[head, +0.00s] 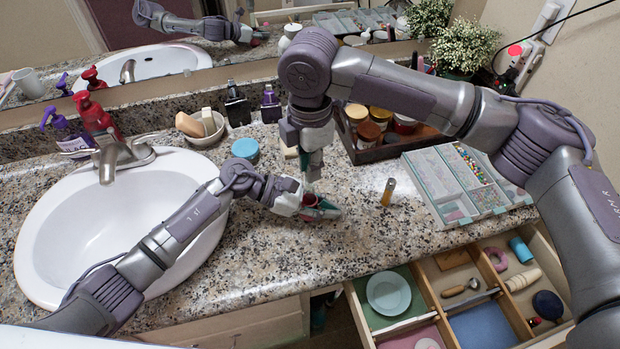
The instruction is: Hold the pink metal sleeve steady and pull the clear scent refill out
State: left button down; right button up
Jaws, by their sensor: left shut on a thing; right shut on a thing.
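My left gripper (322,208) is low over the counter, in front of the basin's right side, and is shut on the pink metal sleeve (310,199). Only a small reddish-pink part of the sleeve shows between the fingers. My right gripper (309,172) points down from directly above and is shut at the sleeve's upper end. The clear scent refill (308,187) is mostly hidden by the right fingers; only a pale sliver shows just above the sleeve. I cannot tell how much of it is inside the sleeve.
A small gold tube (388,192) stands right of the grippers. A divided bead box (479,192) and a wooden tray of jars (372,153) lie beyond. A blue-lidded jar (245,150) and the basin (60,235) are left. An open drawer (432,290) juts out in front.

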notch_tip(320, 180, up, 4)
jog(key=shift+r, duration=0.15)
pick_arm(q)
jog(key=c, duration=1)
grip_release()
